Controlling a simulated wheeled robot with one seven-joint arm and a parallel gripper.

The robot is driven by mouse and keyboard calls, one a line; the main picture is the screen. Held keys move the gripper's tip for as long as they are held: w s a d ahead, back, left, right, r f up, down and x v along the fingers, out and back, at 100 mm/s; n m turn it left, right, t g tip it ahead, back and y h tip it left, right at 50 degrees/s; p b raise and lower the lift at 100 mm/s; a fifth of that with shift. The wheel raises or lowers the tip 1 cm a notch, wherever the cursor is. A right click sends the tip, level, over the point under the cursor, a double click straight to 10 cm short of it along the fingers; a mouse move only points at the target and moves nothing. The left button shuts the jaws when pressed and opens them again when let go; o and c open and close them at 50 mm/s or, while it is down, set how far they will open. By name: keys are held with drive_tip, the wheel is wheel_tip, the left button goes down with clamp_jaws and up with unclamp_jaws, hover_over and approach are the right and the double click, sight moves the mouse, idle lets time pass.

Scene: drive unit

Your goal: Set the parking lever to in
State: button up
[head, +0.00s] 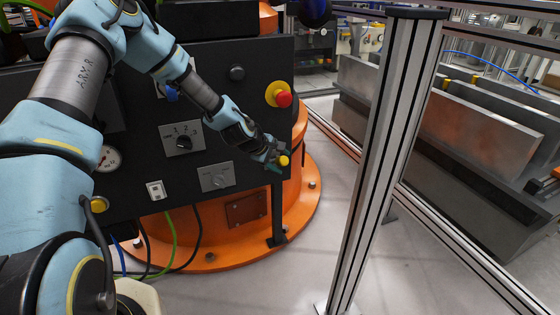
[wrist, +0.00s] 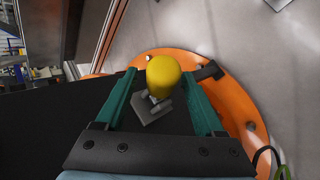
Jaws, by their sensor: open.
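The parking lever has a yellow knob (head: 284,160) at the lower right edge of the black panel. In the wrist view the yellow knob (wrist: 163,76) stands between my two teal fingers, with a grey metal bracket (wrist: 150,108) below it. My gripper (head: 275,161) is at the lever in the head view, with its fingers hard to make out. In the wrist view my gripper (wrist: 159,84) is open, one finger on each side of the knob, with gaps showing. The lever's lower part is partly hidden, and I cannot read its setting.
The black panel (head: 135,190) also carries a red button (head: 284,99) on yellow, a rotary selector (head: 183,139), a gauge (head: 108,158) and a white switch (head: 155,190). An orange round base (head: 215,258) lies below. An aluminium post (head: 376,150) stands to the right, with clear floor between.

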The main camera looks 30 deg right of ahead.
drive_tip(key=v, duration=1)
drive_tip(key=shift+a+r, duration=0.25)
drive_tip(key=shift+a, duration=0.05)
drive_tip(key=s+a+r+m+y, duration=0.1)
drive_tip(key=a+r+m+y, duration=0.15)
drive_tip(key=a, duration=0.85)
drive_tip(key=s+a+r+m+y, duration=0.1)
drive_tip(key=s+a+m+y, duration=0.15)
drive_tip(key=a, duration=0.95)
drive_tip(key=s+a+r+m+y, duration=0.1)
drive_tip(key=s+a+r, duration=0.2)
drive_tip(key=a, duration=0.4)
drive_tip(key=s+a+r+m+y, duration=0.1)
drive_tip(key=s+a+r+y, duration=0.1)
drive_tip(key=s+a+r, duration=0.3)
wheel_tip(320, 180, up, 13)
drive_tip(key=a+p, duration=0.1)
drive_tip(key=p, duration=1.4)
drive_tip(key=shift+w+a+g, duration=0.15)
drive_tip(key=shift+a+g, duration=0.25)
